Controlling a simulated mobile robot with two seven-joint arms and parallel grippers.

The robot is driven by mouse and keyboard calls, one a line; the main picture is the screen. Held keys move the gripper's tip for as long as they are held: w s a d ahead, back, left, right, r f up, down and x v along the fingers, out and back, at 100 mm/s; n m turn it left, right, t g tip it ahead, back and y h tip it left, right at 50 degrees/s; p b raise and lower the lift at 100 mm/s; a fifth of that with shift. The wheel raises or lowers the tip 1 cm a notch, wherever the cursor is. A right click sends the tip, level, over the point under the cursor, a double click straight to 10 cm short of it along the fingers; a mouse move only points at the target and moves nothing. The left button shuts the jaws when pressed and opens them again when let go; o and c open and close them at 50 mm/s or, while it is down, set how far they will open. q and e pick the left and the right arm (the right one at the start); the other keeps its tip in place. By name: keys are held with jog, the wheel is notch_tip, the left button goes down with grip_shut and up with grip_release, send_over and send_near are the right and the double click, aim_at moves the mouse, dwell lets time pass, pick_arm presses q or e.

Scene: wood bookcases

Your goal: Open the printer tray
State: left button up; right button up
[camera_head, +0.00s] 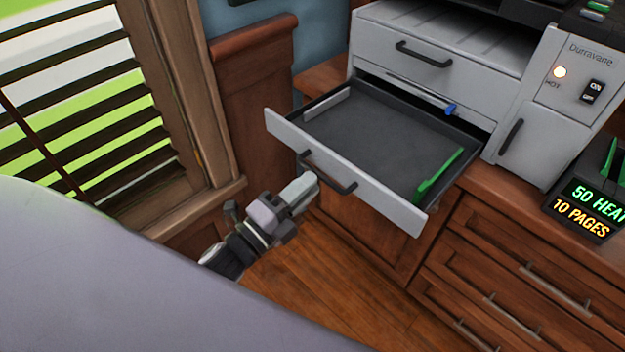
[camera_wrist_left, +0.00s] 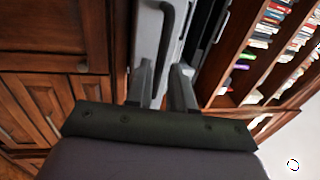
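The grey printer (camera_head: 435,55) stands on the wooden cabinet. Its lower tray (camera_head: 350,130) is pulled far out, showing an empty dark floor with a green guide at its right and a grey one at its left. The dark tray handle (camera_head: 343,187) is on the tray's front panel. My left gripper (camera_head: 306,182) is at the left end of this handle. In the left wrist view the two fingers (camera_wrist_left: 163,85) are apart, with the dark handle bar (camera_wrist_left: 166,45) running down toward the gap between them; contact is unclear. My right gripper is out of view.
An upper drawer (camera_head: 440,45) of the printer is shut. A display reading "50 HEAT, 10 PAGES" (camera_head: 588,208) stands to the right. Cabinet drawers (camera_head: 530,290) lie below. A window with blinds (camera_head: 80,100) is at left. The wrist view shows bookshelves (camera_wrist_left: 265,50).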

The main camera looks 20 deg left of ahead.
pick_arm(q)
jog(key=v, duration=0.4)
jog(key=shift+s+a, duration=0.1)
jog(key=shift+s, duration=0.15)
dwell(0.3)
jog(key=s+f+n+g+y+p, duration=0.2)
jog(key=s+f+n+g+p, duration=0.1)
jog(key=n, duration=0.7)
jog(key=s+f+n+g+y+p, duration=0.2)
jog(key=s+f+n+g+p, duration=0.2)
jog(key=n, duration=0.5)
jog(key=s+d+g+p, duration=0.1)
jog(key=s+p, duration=0.1)
jog(key=shift+s+n+g+y, duration=0.3)
jog(key=shift+n+y, duration=0.1)
jog(key=shift+w, duration=0.1)
